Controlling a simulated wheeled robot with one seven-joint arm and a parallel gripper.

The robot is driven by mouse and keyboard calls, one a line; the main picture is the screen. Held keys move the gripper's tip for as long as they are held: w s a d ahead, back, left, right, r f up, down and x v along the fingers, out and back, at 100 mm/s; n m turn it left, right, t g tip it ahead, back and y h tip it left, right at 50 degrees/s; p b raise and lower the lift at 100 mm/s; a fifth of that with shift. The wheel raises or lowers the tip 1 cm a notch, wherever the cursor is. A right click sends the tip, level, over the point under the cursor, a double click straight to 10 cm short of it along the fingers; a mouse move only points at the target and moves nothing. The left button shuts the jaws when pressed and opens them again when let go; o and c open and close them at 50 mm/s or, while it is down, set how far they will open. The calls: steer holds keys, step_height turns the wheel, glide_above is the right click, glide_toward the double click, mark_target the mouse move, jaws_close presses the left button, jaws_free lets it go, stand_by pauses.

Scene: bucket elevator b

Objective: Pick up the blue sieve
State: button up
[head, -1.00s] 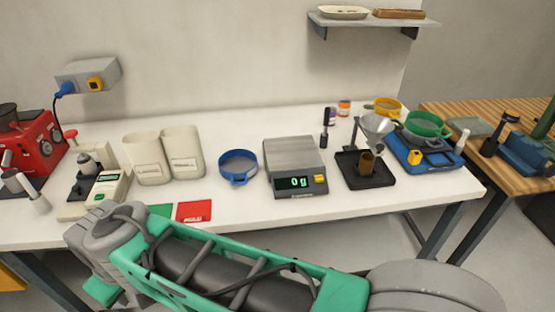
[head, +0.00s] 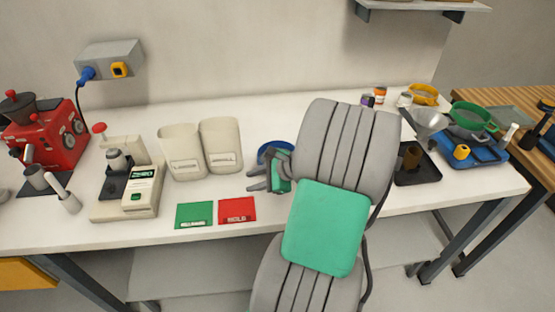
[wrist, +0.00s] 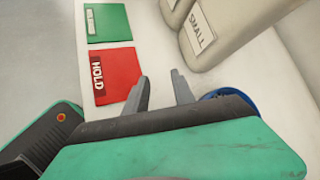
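The blue sieve (head: 275,150) sits on the white table, to the right of the two cream containers. Most of it is hidden behind my gripper and arm in the head view. In the wrist view only part of its blue rim (wrist: 228,93) shows, just right of my gripper. My gripper (head: 252,180) is at the sieve's front left in the head view. In the wrist view my gripper (wrist: 160,85) has its two fingers apart with nothing between them, pointing across the table past the red card.
Two cream containers (head: 221,145) stand close to the left of the sieve. A red card (head: 238,211) and a green card (head: 194,215) lie at the front. A black tray (head: 418,172) and a green sieve (head: 472,115) are to the right.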

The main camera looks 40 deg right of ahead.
steer(key=s+d+m+t, duration=0.1)
steer(key=d+m, duration=0.2)
steer(key=s+d+m+t+h, duration=0.1)
steer(key=s+d+m+t, duration=0.1)
steer(key=d+m, duration=0.1)
steer(key=s+d+m+t, duration=0.1)
steer(key=d+m, duration=0.2)
steer(key=shift+s+d+r, duration=0.15)
steer(key=shift+d+r, duration=0.1)
steer(key=shift+r, duration=0.15)
steer(key=shift+w+m+t, duration=0.25)
steer(key=shift+m+t, duration=0.05)
steer(key=p+x, duration=0.1)
steer(key=x, duration=0.6)
steer(key=shift+w+d+f, duration=0.1)
steer(key=shift+w+d, duration=0.05)
jaws_close()
steer(key=shift+f, duration=0.1)
